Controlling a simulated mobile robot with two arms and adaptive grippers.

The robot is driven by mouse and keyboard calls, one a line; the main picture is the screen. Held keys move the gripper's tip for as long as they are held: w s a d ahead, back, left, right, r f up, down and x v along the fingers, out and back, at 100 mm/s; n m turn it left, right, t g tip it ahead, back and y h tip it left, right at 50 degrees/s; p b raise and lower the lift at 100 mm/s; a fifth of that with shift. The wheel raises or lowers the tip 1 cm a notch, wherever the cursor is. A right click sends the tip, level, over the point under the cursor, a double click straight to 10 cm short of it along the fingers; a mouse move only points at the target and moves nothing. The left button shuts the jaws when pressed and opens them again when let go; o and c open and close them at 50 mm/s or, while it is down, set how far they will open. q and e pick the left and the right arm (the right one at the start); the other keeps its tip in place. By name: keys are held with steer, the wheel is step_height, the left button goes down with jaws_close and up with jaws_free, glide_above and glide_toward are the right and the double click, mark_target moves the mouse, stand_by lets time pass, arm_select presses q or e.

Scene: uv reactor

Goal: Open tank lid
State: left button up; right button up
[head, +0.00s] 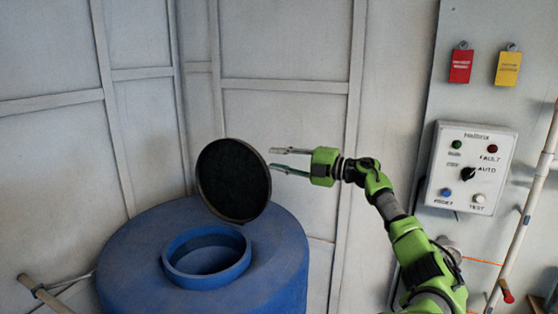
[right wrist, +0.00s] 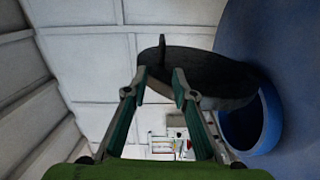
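The round black tank lid (head: 233,181) stands steeply tilted above the back of the blue tank's collar (head: 207,277), and the round opening is uncovered. I cannot see how the lid is joined to the tank (head: 130,257). My right gripper (head: 271,160) is open beside the lid's right edge, its fingers pointing left. In the right wrist view the lid (right wrist: 215,78) shows beyond the two spread fingertips (right wrist: 160,78), with a small upright piece on it between them. Nothing is held. The left gripper is in neither view.
A control box (head: 471,167) with a knob and several buttons is on the wall panel at right. A red tag (head: 461,65) and a yellow tag (head: 508,68) hang above it. A pipe (head: 530,195) runs at far right. Pale panelled walls stand close behind the tank.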

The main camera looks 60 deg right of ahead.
steer(key=s+d+p, duration=0.1)
steer(key=s+p, duration=0.9)
steer(key=s, duration=0.6)
stand_by(1.0)
steer(key=shift+w+d, duration=0.1)
